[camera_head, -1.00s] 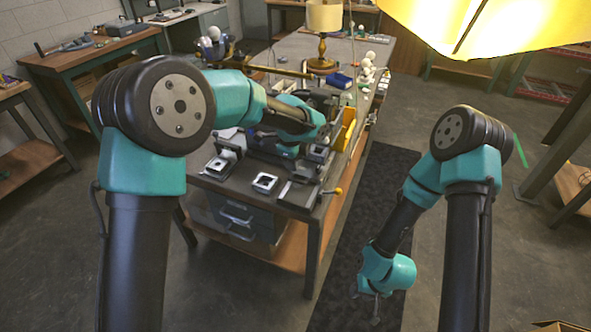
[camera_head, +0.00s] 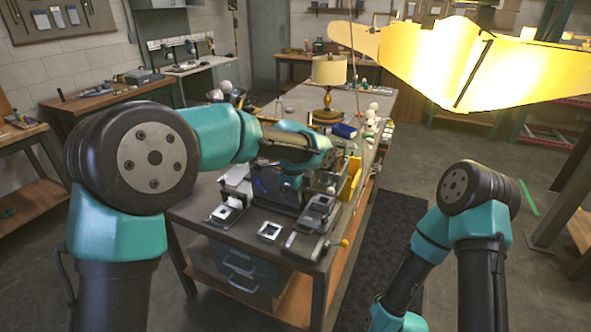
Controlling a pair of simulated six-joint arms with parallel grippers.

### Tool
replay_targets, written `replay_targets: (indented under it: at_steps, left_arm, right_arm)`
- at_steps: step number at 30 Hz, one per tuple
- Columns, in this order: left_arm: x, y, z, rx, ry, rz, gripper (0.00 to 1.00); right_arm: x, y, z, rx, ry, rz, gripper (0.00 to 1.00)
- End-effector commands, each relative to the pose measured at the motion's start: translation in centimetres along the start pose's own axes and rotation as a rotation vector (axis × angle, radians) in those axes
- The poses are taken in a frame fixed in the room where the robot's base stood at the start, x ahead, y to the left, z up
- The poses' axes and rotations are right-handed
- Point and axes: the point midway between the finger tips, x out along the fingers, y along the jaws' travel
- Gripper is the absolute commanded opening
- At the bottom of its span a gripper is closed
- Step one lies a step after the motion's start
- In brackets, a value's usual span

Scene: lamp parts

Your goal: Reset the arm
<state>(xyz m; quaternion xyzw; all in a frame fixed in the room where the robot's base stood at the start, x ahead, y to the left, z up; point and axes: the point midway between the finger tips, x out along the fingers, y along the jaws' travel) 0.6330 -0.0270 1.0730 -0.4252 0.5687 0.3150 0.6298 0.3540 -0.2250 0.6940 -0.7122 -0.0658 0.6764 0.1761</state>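My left arm reaches from the left over the workbench (camera_head: 300,105). Its gripper (camera_head: 328,160) is small and partly hidden behind its own wrist, above the cluttered middle of the bench. I cannot tell whether its fingers are open or shut, or whether they hold anything. My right arm hangs down at the right, over the floor beside the bench. Its wrist is cut off by the bottom edge, and its gripper is out of view. A lamp with a cream shade (camera_head: 329,70) and a brass-coloured base (camera_head: 327,116) stands upright toward the back of the bench.
Small trays (camera_head: 270,231), a yellow bin (camera_head: 350,178), a blue item (camera_head: 345,131) and white bulbs (camera_head: 371,113) crowd the bench. A large glowing yellow shade (camera_head: 480,60) hangs at the upper right. A dark mat (camera_head: 385,235) covers clear floor right of the bench.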

Motion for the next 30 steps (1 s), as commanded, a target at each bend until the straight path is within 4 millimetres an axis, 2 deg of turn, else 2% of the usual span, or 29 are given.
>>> replay_targets:
  at_steps: [5, 8, 11, 15, 17, 21, 25, 27, 30]
  left_arm:
    - [4.7, 2.0, 1.8, -0.139, 0.042, 0.026, 0.39]
    - [8.9, 4.4, 3.5, -0.294, 0.083, 0.047, 0.39]
    - [13.6, 7.7, 5.3, -0.489, 0.129, 0.073, 0.39]
    - [19.4, 13.3, 7.4, -0.786, 0.183, 0.114, 0.39]
    - [21.6, 16.0, 8.2, -0.923, 0.202, 0.133, 0.39]
    - [26.0, 23.0, 9.6, -1.261, 0.231, 0.180, 0.39]
    - [28.9, 30.1, 10.3, -1.595, 0.237, 0.222, 0.39]
    - [29.9, 33.9, 10.4, -1.775, 0.231, 0.240, 0.39]
    - [30.6, 38.5, 10.4, -1.994, 0.214, 0.257, 0.39]
  right_arm:
    - [0.0, 0.0, 0.0, 0.000, 0.000, 0.000, 0.38]
    - [0.0, 0.0, 0.0, 0.000, 0.000, 0.000, 0.38]
    - [0.0, 0.0, 0.0, 0.000, 0.000, 0.000, 0.38]
    - [0.0, 0.0, 0.0, 0.000, 0.000, 0.000, 0.38]
    - [0.0, 0.0, 0.0, 0.000, 0.000, 0.000, 0.38]
    - [0.0, 0.0, 0.0, 0.000, 0.000, 0.000, 0.38]
    - [0.0, 0.0, 0.0, 0.000, 0.000, 0.000, 0.38]
    - [0.0, 0.0, 0.0, 0.000, 0.000, 0.000, 0.38]
    - [0.0, 0.0, 0.0, 0.000, 0.000, 0.000, 0.38]
